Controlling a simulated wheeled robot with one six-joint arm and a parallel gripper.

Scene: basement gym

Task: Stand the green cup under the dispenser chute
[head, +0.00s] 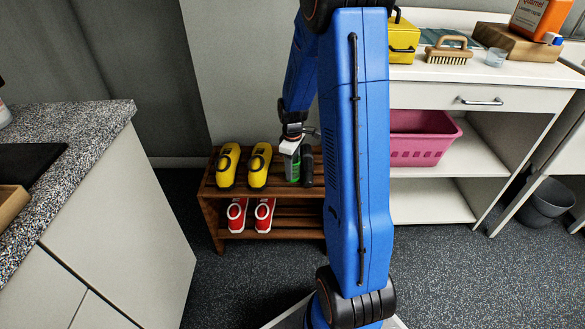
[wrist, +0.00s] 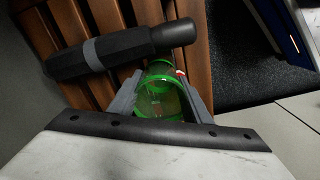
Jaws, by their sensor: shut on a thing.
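The green cup (wrist: 160,92) is see-through and sits between the two fingers of my gripper (wrist: 162,100) in the wrist view. My gripper is shut on it. In the head view my gripper (head: 291,160) hangs at the right part of the wooden shoe rack (head: 210,180), and the green cup (head: 292,172) shows as a small green patch at its fingers. I cannot tell whether the cup touches the rack's top. My blue arm hides part of the rack and the wall behind. I make out no dispenser chute in either view.
A dark cylinder with a grey band (wrist: 92,54) lies on the slats close beside the cup. Yellow shoes (head: 228,167) stand on the rack's top, red shoes (head: 237,214) below. A speckled counter (head: 95,130) is at left. A white desk (head: 450,75) with a pink basket (head: 418,145) is at right.

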